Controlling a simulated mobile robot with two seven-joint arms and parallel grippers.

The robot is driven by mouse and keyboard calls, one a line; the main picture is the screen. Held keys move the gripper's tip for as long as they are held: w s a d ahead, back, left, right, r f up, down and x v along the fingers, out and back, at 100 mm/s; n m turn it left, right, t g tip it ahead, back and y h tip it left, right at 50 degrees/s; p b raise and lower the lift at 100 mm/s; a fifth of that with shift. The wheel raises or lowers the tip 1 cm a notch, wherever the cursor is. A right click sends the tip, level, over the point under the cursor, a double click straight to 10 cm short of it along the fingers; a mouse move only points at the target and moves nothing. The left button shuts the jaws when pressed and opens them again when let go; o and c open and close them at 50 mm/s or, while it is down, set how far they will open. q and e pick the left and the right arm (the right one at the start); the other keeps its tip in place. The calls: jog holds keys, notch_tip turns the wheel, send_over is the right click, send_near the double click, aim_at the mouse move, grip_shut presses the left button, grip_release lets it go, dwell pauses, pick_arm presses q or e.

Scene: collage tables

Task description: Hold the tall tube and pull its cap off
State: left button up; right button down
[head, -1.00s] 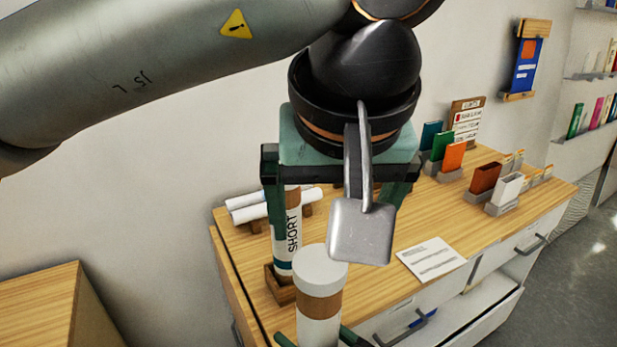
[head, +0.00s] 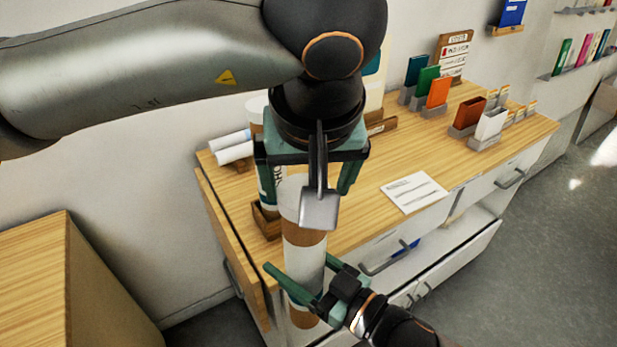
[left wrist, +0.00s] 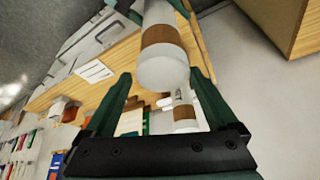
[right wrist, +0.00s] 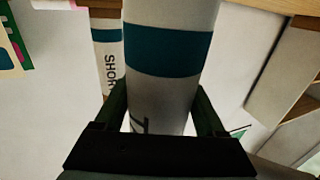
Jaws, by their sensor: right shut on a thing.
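The tall tube (head: 304,258) is white with brown bands and stands upright in front of the table's edge. My right gripper (head: 300,265) is shut on its lower part; the right wrist view shows the tube (right wrist: 170,90) with a teal band between the fingers. The white cap (head: 290,203) is on the tube's top. My left gripper (head: 307,186) points down over it, open, partly hiding it. In the left wrist view, the cap (left wrist: 163,72) lies between the spread fingers, with gaps at both sides.
The short tube (head: 267,185) stands in a wooden holder (head: 265,222) close behind the tall one. White rolls (head: 232,147) lie at the table's back left. A white card (head: 414,192), coloured booklets (head: 437,92) and an open drawer (head: 455,262) are to the right.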

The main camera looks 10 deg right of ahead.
pick_arm(q)
jog(key=shift+s+d, duration=0.1)
jog(key=c, duration=1.2)
jog(key=shift+o, duration=0.2)
jog(key=shift+r, duration=0.25)
jog(key=shift+r, duration=0.95)
